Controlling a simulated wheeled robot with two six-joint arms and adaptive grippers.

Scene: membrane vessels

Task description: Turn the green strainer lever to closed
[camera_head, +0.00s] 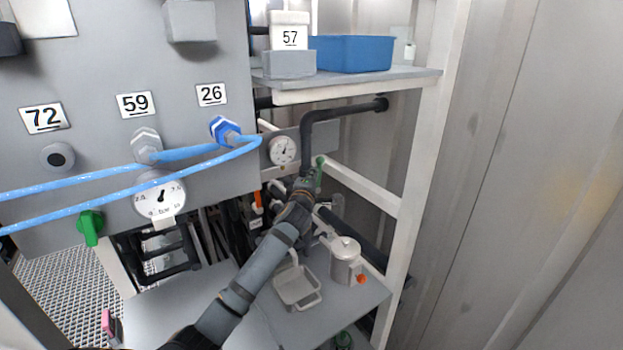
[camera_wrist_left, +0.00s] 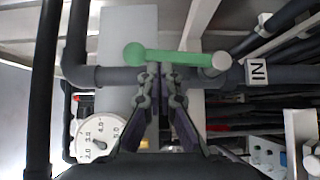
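The green strainer lever (camera_wrist_left: 180,57) lies nearly level across the wrist view, with a round knob at its left end and a pale pivot (camera_wrist_left: 220,62) at its right, in front of a dark pipe. In the head view the lever (camera_head: 319,170) stands roughly upright at the pipe. My left gripper (camera_wrist_left: 159,72) has its fingers drawn together, with the tips at the lever's lower edge near the knob; I cannot tell whether they touch it. The left gripper also shows in the head view (camera_head: 306,184), just beside the lever. My right gripper is not in view.
A round gauge (camera_head: 283,150) and dark pipes (camera_head: 345,109) sit close around the lever. A white frame post (camera_head: 424,150) stands to the right. Below, a metal pot (camera_head: 345,262) and a tray (camera_head: 297,287) stand on a grey table. Another green handle (camera_head: 90,226) is on the panel.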

